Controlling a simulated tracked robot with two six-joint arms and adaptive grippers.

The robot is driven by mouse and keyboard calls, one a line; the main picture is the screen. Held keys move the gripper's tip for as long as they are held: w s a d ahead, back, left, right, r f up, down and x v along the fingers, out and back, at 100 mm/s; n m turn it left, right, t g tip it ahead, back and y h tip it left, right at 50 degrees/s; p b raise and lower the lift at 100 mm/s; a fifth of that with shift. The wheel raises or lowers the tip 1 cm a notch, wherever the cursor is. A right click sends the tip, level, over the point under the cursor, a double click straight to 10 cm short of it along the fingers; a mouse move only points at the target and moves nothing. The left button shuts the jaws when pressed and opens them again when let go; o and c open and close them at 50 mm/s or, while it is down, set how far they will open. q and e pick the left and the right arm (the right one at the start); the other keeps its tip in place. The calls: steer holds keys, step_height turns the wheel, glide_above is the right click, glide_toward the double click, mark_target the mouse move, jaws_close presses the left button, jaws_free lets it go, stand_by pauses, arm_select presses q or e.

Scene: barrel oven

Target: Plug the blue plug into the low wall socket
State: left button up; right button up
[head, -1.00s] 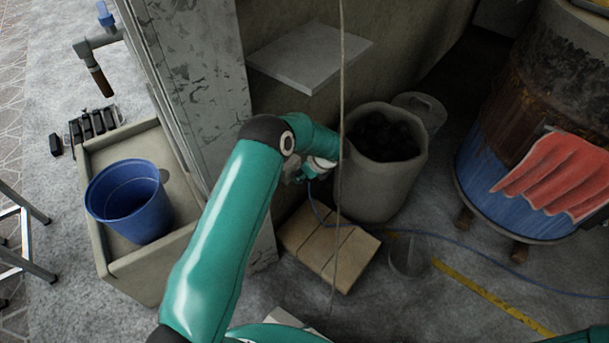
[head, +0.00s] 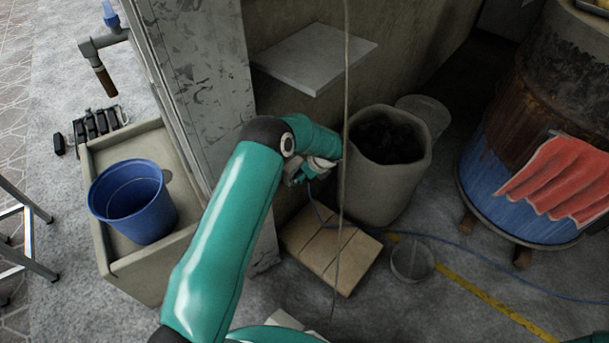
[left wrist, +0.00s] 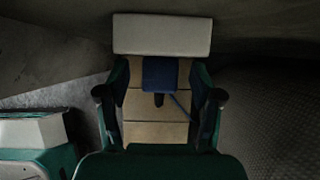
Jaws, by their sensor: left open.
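The blue plug (left wrist: 160,74) is in the left wrist view, between the two fingers of my left gripper (left wrist: 160,98). The gripper is open, with a gap on each side of the plug. The plug's far end meets the lower edge of a pale box (left wrist: 162,35), which looks like the low wall socket. I cannot tell how deep the plug sits in it. In the head view my left gripper (head: 318,170) is by the wall, and my arm hides the socket and plug. The blue cable (head: 318,212) hangs down from there. My right gripper is out of view.
A slatted wooden box (head: 330,252) lies below my left gripper. A grey bin (head: 385,190) with dark contents stands just right of it. A thin cord (head: 345,90) hangs in front. A wall shelf (head: 315,58) is above. A blue bucket (head: 130,203) stands left.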

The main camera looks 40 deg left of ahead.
arm_select(q)
steer(key=v, duration=0.7)
steer(key=shift+d+r, duration=0.1)
stand_by(0.5)
